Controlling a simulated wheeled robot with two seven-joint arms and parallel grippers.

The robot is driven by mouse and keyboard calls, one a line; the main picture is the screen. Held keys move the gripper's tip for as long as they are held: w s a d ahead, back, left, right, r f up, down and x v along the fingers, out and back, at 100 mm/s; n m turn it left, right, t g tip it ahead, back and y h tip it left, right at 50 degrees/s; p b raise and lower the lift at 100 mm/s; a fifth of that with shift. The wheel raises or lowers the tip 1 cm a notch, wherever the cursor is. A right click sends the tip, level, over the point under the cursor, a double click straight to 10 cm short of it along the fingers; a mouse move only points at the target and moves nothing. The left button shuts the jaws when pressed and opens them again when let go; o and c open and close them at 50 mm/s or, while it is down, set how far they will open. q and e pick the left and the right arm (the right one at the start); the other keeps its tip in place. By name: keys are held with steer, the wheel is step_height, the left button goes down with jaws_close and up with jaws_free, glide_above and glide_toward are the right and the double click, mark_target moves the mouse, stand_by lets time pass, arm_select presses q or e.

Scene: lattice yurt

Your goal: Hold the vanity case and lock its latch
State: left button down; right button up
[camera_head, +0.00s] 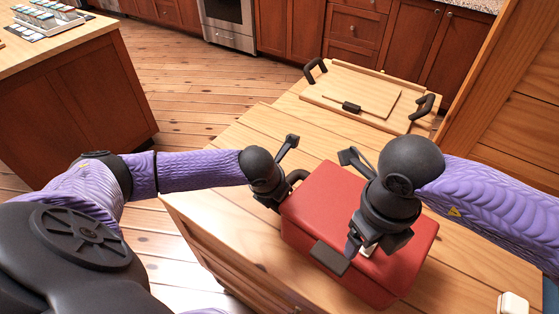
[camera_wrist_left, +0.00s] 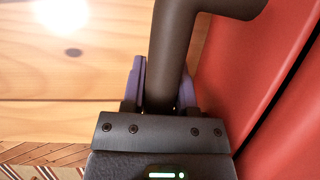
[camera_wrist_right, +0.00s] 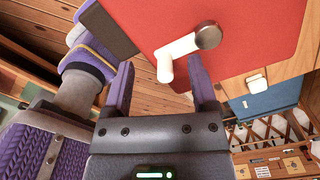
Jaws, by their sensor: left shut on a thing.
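The red vanity case (camera_head: 322,205) sits on the wooden table, with a dark plate (camera_head: 329,257) on its near edge. My left gripper (camera_wrist_left: 162,88) is shut on the case's dark side handle (camera_wrist_left: 172,45), which also shows in the head view (camera_head: 297,176). The latch, a white lever with a grey round knob, shows on the red surface in the right wrist view (camera_wrist_right: 176,52); in the head view my right gripper mostly hides it. My right gripper (camera_wrist_right: 160,82) is open, its fingertips close to the white lever's end. Contact cannot be told.
A wooden tray (camera_head: 318,94) with dark handles lies at the table's back. A small white block (camera_head: 513,303) is at the front right. A wooden panel (camera_head: 520,100) rises on the right.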

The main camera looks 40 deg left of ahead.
steer(key=shift+o, duration=1.4)
steer(key=shift+r, duration=3.5)
